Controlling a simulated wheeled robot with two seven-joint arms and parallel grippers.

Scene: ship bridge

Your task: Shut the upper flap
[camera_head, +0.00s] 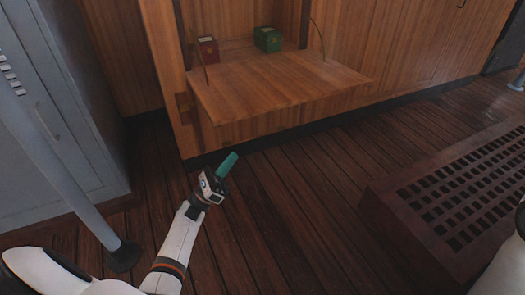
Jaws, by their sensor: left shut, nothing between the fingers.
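A wooden flap (285,86) is folded down, open and about level, on the front of a wooden cabinet (232,32). Thin curved stays run up from both its sides. My left gripper (229,162), with teal fingers, is shut and empty, in front of and below the flap's near left corner. It is apart from the flap. A white part of my right arm (504,272) shows at the right edge; its gripper is not seen.
A red box (207,50) and a green box (268,39) stand inside the cabinet behind the flap. A grey locker (65,120) and a slanting grey pole (62,175) are at the left. A raised grated platform (385,205) is at the right. Plank floor lies clear between.

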